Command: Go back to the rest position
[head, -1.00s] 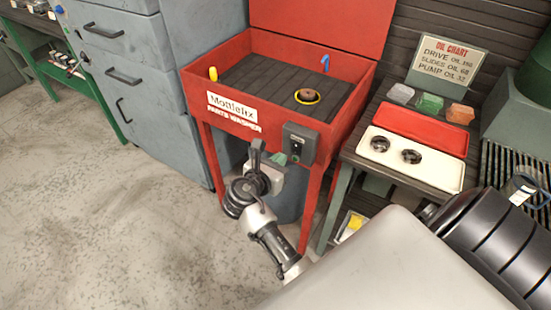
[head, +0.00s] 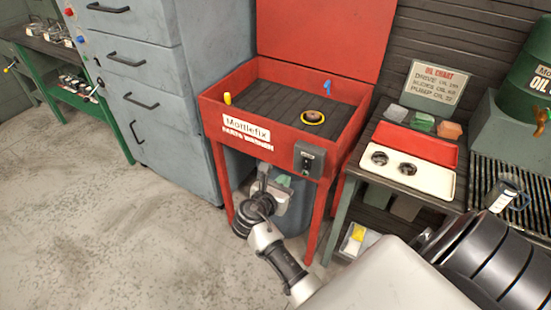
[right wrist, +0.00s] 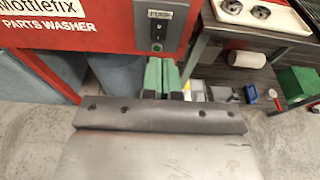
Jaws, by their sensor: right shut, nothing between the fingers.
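My right gripper (head: 283,181) is in front of the red parts washer (head: 237,102), below its control box and apart from it as far as I can tell. In the right wrist view its green fingers (right wrist: 161,77) are together with nothing between them. The control box (right wrist: 158,28) with its dark knob is just beyond the fingers in that view. My left gripper is not in view.
A grey drawer cabinet (head: 155,75) stands left of the washer. The floor (head: 130,240) at the left front is clear.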

